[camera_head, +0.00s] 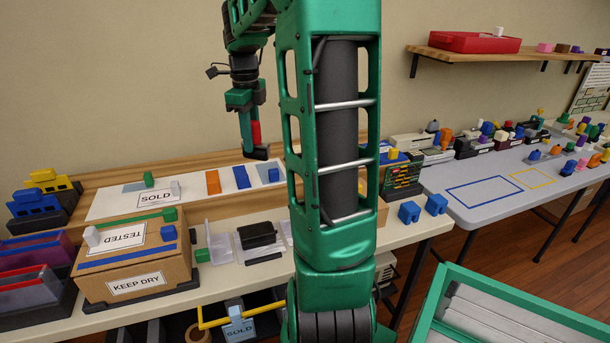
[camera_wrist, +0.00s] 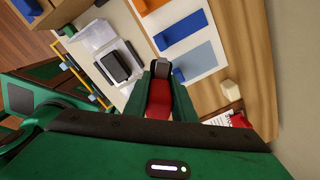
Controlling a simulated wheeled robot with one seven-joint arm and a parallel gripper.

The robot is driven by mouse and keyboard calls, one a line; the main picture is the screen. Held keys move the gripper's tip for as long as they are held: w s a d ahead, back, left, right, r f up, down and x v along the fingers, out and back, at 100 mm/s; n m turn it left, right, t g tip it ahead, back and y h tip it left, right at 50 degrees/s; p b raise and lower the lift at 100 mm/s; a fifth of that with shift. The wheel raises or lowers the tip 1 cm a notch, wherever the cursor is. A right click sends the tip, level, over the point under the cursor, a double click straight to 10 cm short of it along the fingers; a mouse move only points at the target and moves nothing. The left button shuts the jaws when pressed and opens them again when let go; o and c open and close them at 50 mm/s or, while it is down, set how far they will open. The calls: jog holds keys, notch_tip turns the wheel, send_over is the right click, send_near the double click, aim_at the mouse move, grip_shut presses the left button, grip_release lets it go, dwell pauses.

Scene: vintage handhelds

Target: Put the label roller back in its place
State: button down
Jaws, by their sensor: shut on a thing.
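My gripper (camera_head: 249,122) points down over the long shelf at the back of the bench, left of my arm's column. It is shut on a red tool with a dark grey end (camera_head: 257,133), which looks like the label roller. The wrist view shows the red body (camera_wrist: 158,104) between the green fingers (camera_wrist: 162,98), grey end outward. The roller is held in the air above or near the right part of a white board (camera_head: 110,205) with coloured patches: orange (camera_head: 213,182), blue (camera_head: 242,177) and grey-blue (camera_wrist: 209,57). I cannot tell which patch is the roller's place.
A cardboard box (camera_head: 135,262) marked KEEP DRY stands at the front left. A black handheld (camera_head: 257,235) lies on the bench. A cream block (camera_wrist: 230,90) is near the fingers in the wrist view. A grey table (camera_head: 470,180) on the right has clear room in its middle.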

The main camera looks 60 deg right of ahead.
jog(key=shift+m, duration=0.7)
jog(key=shift+s+d+f, duration=1)
jog(key=shift+d+f, duration=0.85)
jog(key=shift+d, duration=1)
jog(key=shift+s+d+f, duration=1)
jog(key=shift+d+f, duration=0.85)
jog(key=shift+d, duration=1.05)
jog(key=shift+s+d+f, duration=1)
jog(key=shift+d+f, duration=0.85)
jog(key=shift+d, duration=1)
jog(key=c, duration=1.5)
grip_release()
jog(key=shift+f, duration=0.15)
